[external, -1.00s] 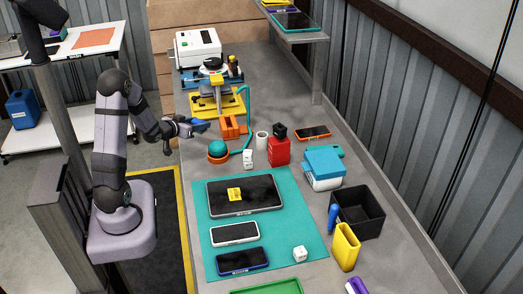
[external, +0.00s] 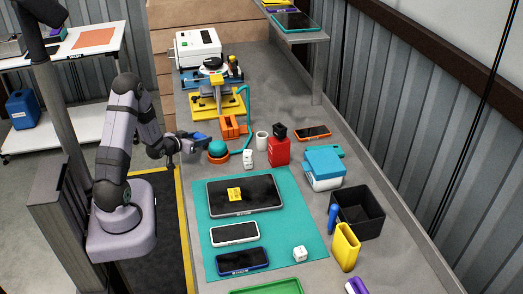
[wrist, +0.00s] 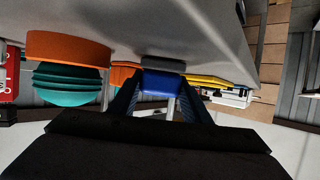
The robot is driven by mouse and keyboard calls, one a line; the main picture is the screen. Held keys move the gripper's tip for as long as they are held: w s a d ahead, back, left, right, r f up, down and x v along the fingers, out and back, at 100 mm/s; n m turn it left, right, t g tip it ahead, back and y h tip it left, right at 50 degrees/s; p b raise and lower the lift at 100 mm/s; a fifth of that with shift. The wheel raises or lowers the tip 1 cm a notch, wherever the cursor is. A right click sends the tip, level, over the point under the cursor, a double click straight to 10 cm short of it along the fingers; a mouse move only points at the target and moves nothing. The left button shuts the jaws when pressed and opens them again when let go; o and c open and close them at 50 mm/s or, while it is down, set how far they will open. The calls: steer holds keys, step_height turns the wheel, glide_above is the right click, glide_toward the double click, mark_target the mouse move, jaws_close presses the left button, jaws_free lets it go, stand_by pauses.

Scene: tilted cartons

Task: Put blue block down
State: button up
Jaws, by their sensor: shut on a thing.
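My gripper (external: 192,139) is at the left edge of the grey bench in the external view, beside the orange holder with the teal ball. It is shut on the blue block (external: 200,135). In the wrist view the blue block (wrist: 158,84) sits between the two dark fingertips, with a dark grey patch against its upper side. Whether the block touches the bench cannot be told.
The teal ball (external: 218,147) in its orange holder (external: 218,158) is close on the right. An orange block-shaped stand (external: 229,127) and a yellow-based device (external: 232,105) stand behind.

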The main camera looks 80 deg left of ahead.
mark_target(197, 138)
steer(key=shift+f, duration=0.15)
steer(key=shift+f+b, duration=0.1)
steer(key=shift+b, duration=0.2)
steer(key=o, duration=1.1)
steer(key=shift+c, duration=0.2)
steer(key=shift+r+p, duration=0.3)
steer(key=shift+p, duration=0.05)
steer(key=shift+s+d, duration=0.15)
steer(key=shift+s, duration=0.05)
steer(key=shift+b+v, duration=0.8)
steer(key=shift+v, duration=2.7)
steer(key=shift+r, duration=0.1)
